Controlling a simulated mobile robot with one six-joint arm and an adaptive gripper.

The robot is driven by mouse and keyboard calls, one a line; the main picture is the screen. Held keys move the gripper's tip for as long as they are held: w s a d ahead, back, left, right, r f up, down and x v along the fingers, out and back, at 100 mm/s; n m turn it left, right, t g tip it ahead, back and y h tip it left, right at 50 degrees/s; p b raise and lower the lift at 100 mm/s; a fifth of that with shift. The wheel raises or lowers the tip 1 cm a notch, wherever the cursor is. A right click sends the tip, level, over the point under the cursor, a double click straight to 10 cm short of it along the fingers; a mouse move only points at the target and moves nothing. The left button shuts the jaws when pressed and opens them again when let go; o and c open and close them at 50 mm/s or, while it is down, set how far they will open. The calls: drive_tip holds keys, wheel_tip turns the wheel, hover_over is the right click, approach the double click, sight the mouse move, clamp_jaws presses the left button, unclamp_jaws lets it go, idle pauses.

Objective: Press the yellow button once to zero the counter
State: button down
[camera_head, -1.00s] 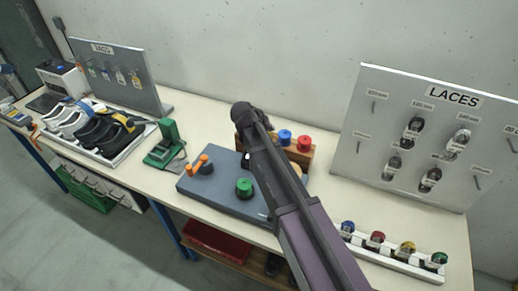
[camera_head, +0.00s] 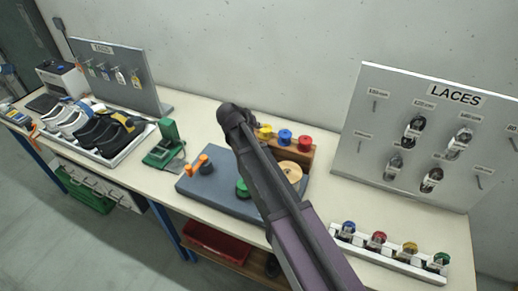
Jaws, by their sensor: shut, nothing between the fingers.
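A small round yellow piece (camera_head: 265,132) stands at the left end of a row on a wooden rack (camera_head: 296,154), beside a blue one and a red one. I cannot tell whether it is a button or a spool. No counter display is readable. My gripper (camera_head: 232,114) is at the dark far end of my arm, just left of the yellow piece in the picture. It is shut and empty; its fingertips are hard to make out. My arm covers part of the rack and the slate-coloured mat (camera_head: 222,200).
On the mat are orange-topped pieces (camera_head: 204,164), a green piece (camera_head: 243,189) and a tan disc (camera_head: 289,171). A green device (camera_head: 166,148) and a shoe tray (camera_head: 128,153) are to the left. A laces board (camera_head: 400,100) and a white spool tray (camera_head: 376,256) are to the right.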

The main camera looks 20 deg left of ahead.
drive_tip(key=shift+f+b, duration=3.75)
drive_tip(key=shift+f, duration=0.25)
drive_tip(key=shift+f, duration=0.1)
drive_tip(key=shift+f+b, duration=0.3)
drive_tip(key=shift+b, duration=0.1)
drive_tip(key=shift+f+b, duration=0.45)
drive_tip(key=shift+r, duration=0.15)
drive_tip(key=shift+r+p, duration=0.75)
drive_tip(key=shift+p, duration=0.15)
drive_tip(key=shift+r, duration=0.1)
drive_tip(key=shift+r+p, duration=2.4)
drive_tip(key=shift+p, duration=0.1)
